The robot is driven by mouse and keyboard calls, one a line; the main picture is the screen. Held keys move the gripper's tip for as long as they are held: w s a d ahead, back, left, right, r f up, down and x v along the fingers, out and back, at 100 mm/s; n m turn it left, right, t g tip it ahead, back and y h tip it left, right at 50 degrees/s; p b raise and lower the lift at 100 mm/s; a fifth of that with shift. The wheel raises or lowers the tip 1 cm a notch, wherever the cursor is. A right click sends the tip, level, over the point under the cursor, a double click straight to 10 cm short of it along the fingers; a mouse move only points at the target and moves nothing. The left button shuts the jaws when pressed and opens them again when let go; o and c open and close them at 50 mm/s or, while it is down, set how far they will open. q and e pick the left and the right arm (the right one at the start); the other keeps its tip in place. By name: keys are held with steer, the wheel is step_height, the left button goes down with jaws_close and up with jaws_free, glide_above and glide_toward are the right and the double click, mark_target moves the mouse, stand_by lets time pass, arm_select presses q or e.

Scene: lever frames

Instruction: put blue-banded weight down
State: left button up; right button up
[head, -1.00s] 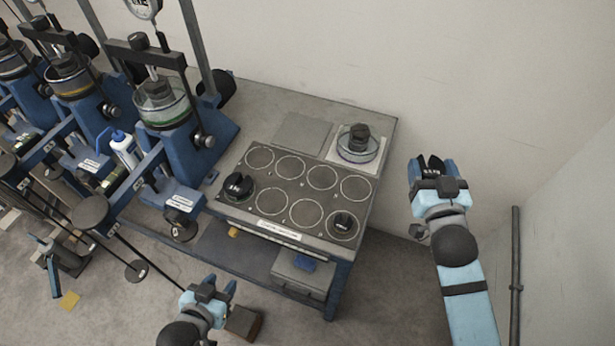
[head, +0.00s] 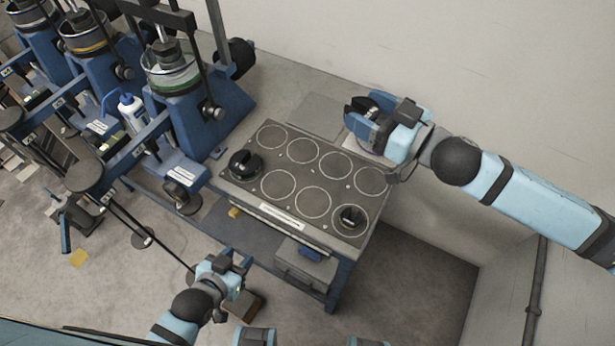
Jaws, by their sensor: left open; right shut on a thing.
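My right gripper (head: 366,117) is shut on a dark weight (head: 362,104) at the back right of the bench. Its fingers hide most of the weight, and I cannot make out a blue band. It is over or just in front of the white pad (head: 352,145), which it largely covers. A weight tray (head: 285,185) with ring-marked places lies on the bench. One black weight (head: 243,165) stands at its left end, another (head: 350,217) at its front right. Their band colours are unclear. My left gripper (head: 240,264) is open and empty, low in front of the bench.
Blue lever frames (head: 195,115) with dishes and long arms fill the left. A grey plate (head: 312,113) lies behind the tray. A grey box (head: 305,262) sits under the front edge. A brown block (head: 246,306) is by my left gripper. Several tray rings are empty.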

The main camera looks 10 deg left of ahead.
steer(key=w+d+f+n+g+y+b, duration=0.1)
steer(key=d+f+n+g, duration=0.15)
steer(key=d+f, duration=0.3)
steer(key=b, duration=0.1)
glide_above(371, 193)
steer(key=shift+m, duration=0.35)
step_height(371, 193, down, 15)
steer(key=shift+a+f, duration=0.1)
steer(key=shift+f, duration=2.4)
